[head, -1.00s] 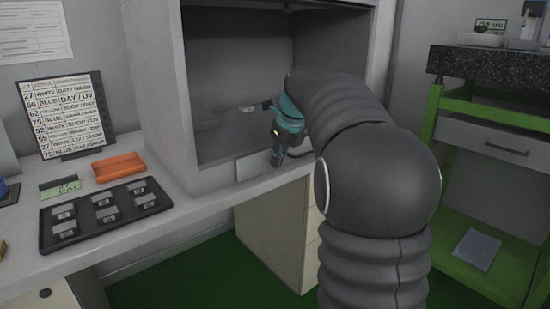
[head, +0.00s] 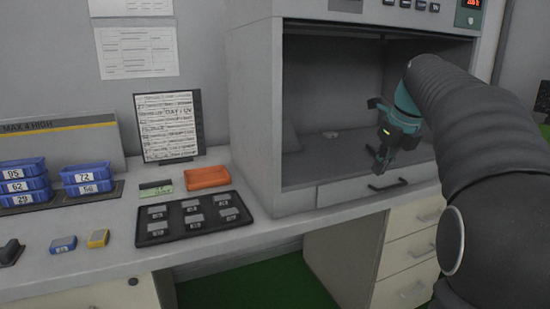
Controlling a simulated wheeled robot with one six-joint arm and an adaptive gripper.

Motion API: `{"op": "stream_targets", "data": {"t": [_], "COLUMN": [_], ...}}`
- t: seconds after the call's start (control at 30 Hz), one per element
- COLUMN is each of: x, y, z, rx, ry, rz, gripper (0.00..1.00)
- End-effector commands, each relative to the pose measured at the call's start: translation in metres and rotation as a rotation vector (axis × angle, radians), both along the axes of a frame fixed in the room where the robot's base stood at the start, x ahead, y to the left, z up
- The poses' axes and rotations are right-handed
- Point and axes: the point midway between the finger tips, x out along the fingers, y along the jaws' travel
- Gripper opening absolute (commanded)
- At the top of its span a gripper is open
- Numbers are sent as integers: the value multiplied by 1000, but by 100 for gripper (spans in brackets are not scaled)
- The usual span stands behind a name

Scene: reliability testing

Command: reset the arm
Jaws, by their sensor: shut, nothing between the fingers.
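My arm (head: 475,125) comes in from the right side of the head view, covered in dark ribbed sleeves. My gripper (head: 380,165) hangs from a teal wrist and points down in front of the open grey cabinet (head: 252,110). Its fingers are together with nothing held. It is in front of the cabinet's opening, above the drawer handle in the picture; the exact gap to the cabinet cannot be told.
A black tray (head: 174,238) with several small grey blocks lies on the bench, beside an orange bin (head: 207,177) and a list board (head: 168,125). Blue bins (head: 22,182) are stacked at the left. Drawers (head: 410,240) stand below the cabinet.

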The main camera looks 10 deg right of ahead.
Motion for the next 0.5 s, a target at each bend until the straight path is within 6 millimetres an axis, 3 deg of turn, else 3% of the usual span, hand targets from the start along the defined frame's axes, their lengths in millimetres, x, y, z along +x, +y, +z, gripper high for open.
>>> {"op": "stream_targets", "data": {"t": [0.2, 0.37, 0.5], "x": [7, 7, -5], "y": [-5, -11, -11], "z": [-1, -31, -55], "rx": [-141, -269, -377], "ry": [-58, -60, -57], "rz": [294, 590, 856], "gripper": [0, 0, 0]}}
